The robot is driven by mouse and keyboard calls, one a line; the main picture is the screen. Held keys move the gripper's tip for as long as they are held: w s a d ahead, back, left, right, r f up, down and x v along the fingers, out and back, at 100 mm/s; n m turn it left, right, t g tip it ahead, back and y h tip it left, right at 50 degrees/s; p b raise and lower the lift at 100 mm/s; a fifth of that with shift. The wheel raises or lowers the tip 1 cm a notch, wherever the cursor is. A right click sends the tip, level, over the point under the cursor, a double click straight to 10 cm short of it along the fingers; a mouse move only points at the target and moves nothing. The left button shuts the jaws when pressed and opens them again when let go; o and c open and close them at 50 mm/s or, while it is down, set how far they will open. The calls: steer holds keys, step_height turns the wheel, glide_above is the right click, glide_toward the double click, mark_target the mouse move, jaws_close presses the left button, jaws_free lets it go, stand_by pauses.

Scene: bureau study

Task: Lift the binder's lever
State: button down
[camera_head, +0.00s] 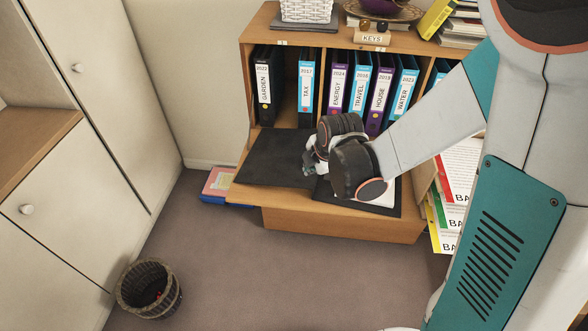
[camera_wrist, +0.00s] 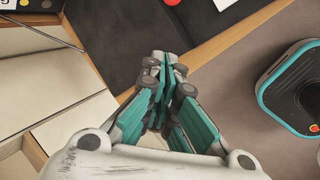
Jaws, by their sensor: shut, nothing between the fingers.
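An open black binder lies on the wooden flap of the bureau in the head view, its left cover (camera_head: 270,158) flat and bare. I cannot make out the lever; my wrist and gripper cover the middle of the binder. My gripper (camera_head: 308,168) is over the binder's middle. In the wrist view my gripper (camera_wrist: 160,66) has its teal fingers together and empty, with the dark cover (camera_wrist: 115,35) beyond them. I cannot tell whether the fingertips touch the binder.
Upright labelled binders, among them TAX (camera_head: 306,90) and GARDEN (camera_head: 264,85), stand in the shelf behind. A KEYS block (camera_head: 372,38) and a white basket (camera_head: 306,10) are on top. A waste basket (camera_head: 149,288) stands on the floor at left. The floor before the flap is clear.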

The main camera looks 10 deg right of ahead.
steer(key=b, duration=0.4)
glide_toward(304, 179)
steer(key=x, duration=0.6)
steer(key=shift+w, duration=0.1)
steer(key=d, duration=0.1)
steer(key=d+r, duration=0.1)
steer(key=d, duration=0.1)
steer(key=shift+r, duration=0.2)
steer(key=shift+d+r, duration=0.15)
steer(key=shift+d, duration=0.2)
steer(key=shift+w, duration=0.1)
steer(key=shift+w+d+r+g, duration=0.1)
steer(key=shift+w+r+g, duration=0.2)
steer(key=shift+r, duration=0.1)
